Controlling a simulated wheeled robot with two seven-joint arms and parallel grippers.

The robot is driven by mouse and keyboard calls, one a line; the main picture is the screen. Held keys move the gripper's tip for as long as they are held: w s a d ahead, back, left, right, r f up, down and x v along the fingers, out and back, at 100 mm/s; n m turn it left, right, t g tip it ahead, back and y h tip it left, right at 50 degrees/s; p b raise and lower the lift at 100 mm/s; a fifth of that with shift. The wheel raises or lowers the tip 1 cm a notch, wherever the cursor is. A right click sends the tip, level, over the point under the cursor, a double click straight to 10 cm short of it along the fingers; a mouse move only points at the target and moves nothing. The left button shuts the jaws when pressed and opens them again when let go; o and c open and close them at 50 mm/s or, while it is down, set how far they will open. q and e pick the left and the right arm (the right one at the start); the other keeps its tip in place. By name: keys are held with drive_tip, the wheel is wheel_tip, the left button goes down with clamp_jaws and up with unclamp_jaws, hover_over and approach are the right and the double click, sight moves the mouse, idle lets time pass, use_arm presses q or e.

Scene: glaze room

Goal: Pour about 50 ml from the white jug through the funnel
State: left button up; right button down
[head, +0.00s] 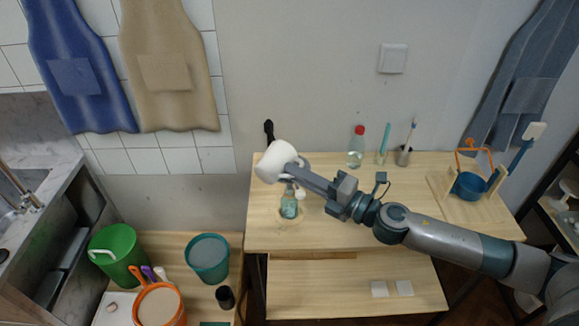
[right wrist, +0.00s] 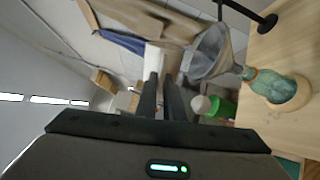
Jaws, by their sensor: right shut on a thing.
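The white jug (head: 275,160) is held up above the left part of the wooden table and looks tilted. My right gripper (head: 296,165) is shut on it; in the right wrist view a white part of the jug (right wrist: 153,60) shows at the fingertips. The grey, see-through funnel (right wrist: 210,52) shows in the right wrist view, beside the fingers and close to the mouth of a teal glass bottle (right wrist: 272,86). The bottle also stands in the head view (head: 289,205), below the jug, on a round wooden base. I cannot see any stream or the liquid level. My left gripper is out of view.
A red-capped bottle (head: 356,147), a teal stick (head: 384,143) and a small cup (head: 403,156) stand at the table's back. Buckets stand lower left. The table's front middle is clear.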

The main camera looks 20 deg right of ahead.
drive_tip(key=shift+s+a+r+m, duration=0.1)
drive_tip(key=shift+a+r+m, duration=0.05)
drive_tip(key=shift+m, duration=0.15)
idle(0.4)
drive_tip(key=shift+m, duration=0.3)
idle(0.8)
drive_tip(key=shift+n, duration=0.5)
drive_tip(key=n, duration=0.3)
drive_tip(key=shift+s+a+p, duration=0.2)
drive_tip(key=shift+a+p, duration=0.1)
drive_tip(key=shift+p, duration=0.1)
drive_tip(key=shift+r+n, duration=0.1)
drive_tip(key=shift+n, duration=0.2)
